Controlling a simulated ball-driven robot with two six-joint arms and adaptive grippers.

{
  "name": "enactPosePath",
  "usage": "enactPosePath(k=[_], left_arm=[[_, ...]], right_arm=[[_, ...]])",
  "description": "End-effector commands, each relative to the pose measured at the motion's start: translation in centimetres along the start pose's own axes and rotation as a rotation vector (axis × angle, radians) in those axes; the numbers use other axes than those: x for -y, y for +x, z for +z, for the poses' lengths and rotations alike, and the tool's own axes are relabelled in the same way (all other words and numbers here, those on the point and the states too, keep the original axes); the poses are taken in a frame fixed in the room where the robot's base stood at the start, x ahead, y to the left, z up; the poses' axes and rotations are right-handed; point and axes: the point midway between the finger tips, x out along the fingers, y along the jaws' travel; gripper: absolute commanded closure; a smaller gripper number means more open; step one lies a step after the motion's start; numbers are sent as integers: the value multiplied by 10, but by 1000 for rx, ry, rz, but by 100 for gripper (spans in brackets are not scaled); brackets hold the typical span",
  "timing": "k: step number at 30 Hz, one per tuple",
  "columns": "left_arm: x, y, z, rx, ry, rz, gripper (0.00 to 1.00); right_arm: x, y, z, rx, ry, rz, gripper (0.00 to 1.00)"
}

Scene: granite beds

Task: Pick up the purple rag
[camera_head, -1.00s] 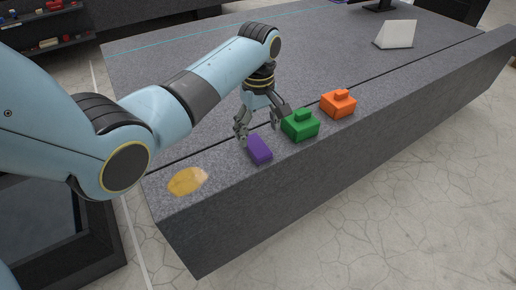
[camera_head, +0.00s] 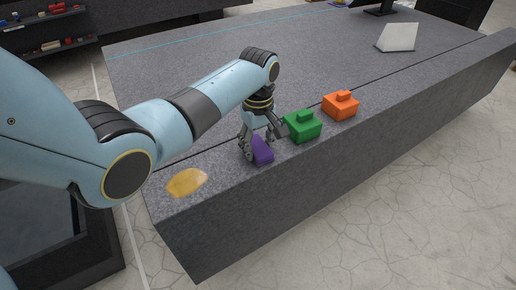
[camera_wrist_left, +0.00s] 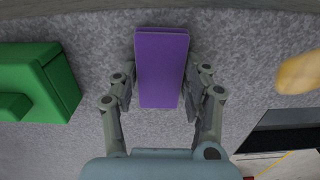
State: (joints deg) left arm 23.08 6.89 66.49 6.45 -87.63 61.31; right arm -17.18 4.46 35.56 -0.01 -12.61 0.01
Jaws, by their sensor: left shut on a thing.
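The purple rag (camera_head: 263,151) is a folded block lying on the granite bed near its front edge. In the left wrist view the purple rag (camera_wrist_left: 162,68) sits between the two fingers. My left gripper (camera_head: 255,155) is down at the bed, shut on the rag, with a finger at each side; it also shows in the left wrist view (camera_wrist_left: 157,92). The fingers hide part of the rag in the head view. My right gripper is not in view.
A green block with a knob (camera_head: 303,126) stands close right of the gripper, and an orange one (camera_head: 341,105) beyond it. A yellow patch (camera_head: 187,183) lies to the left. A white wedge (camera_head: 396,37) stands far back on the granite bed (camera_head: 200,222).

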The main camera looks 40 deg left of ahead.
Motion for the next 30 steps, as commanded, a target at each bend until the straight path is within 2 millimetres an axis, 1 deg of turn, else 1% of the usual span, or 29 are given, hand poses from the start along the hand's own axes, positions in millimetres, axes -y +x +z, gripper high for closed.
enactPosePath(k=[8,11,14,17,19,21,30], left_arm=[[0,-1,0,0,0,0,75],[0,-6,0,0,0,0,75],[0,-16,-1,-2,0,2,75],[-1,-33,-1,-3,0,3,75],[-1,-48,-1,-3,0,4,75],[3,-55,20,3,3,2,75],[17,-94,85,4,1,3,75]], right_arm=[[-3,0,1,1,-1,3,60],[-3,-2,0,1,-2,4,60],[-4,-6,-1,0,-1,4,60],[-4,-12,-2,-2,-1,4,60],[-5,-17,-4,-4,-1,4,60],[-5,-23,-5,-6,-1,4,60],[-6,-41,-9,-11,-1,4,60]])
